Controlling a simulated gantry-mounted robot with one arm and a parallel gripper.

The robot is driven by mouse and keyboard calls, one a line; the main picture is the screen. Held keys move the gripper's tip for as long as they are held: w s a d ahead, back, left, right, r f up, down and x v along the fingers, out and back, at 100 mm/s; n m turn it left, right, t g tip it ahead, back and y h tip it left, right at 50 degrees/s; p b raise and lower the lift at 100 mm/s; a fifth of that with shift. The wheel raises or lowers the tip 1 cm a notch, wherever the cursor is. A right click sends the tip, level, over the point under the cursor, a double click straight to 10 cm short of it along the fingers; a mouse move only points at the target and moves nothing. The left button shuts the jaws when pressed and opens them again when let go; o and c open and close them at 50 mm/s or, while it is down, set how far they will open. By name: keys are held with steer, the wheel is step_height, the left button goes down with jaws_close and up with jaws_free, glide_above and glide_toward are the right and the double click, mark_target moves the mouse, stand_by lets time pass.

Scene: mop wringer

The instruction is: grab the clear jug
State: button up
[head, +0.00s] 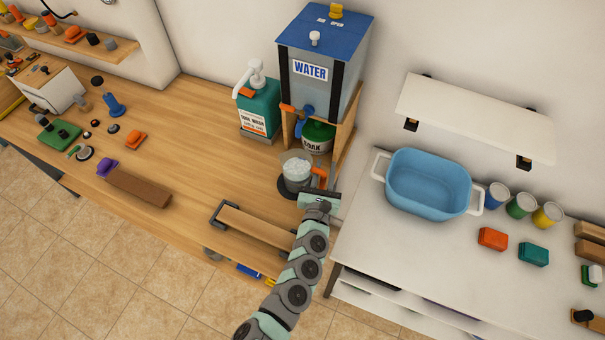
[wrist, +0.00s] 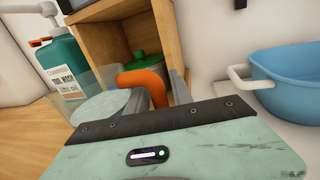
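The clear jug (head: 297,170) stands upright on the wooden bench, in front of the water tank, and seems to hold something clear. Its orange handle (head: 319,176) is on its right side. In the wrist view the jug (wrist: 92,104) is at the left, and its orange handle (wrist: 146,80) curves down between my two fingers. My gripper (wrist: 160,94) is at the handle, with its fingers apart on either side of it. Whether both fingers press on the handle is not clear. In the head view my gripper (head: 319,192) hides the handle's lower part.
The blue-lidded water tank (head: 318,80) stands on a wooden frame, with a green soak pot (head: 317,138) under its tap. A green tool wash bottle (head: 259,108) is to its left. A blue basin (head: 428,182) sits on the white table at right.

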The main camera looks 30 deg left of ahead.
jaws_close()
stand_by(1.4)
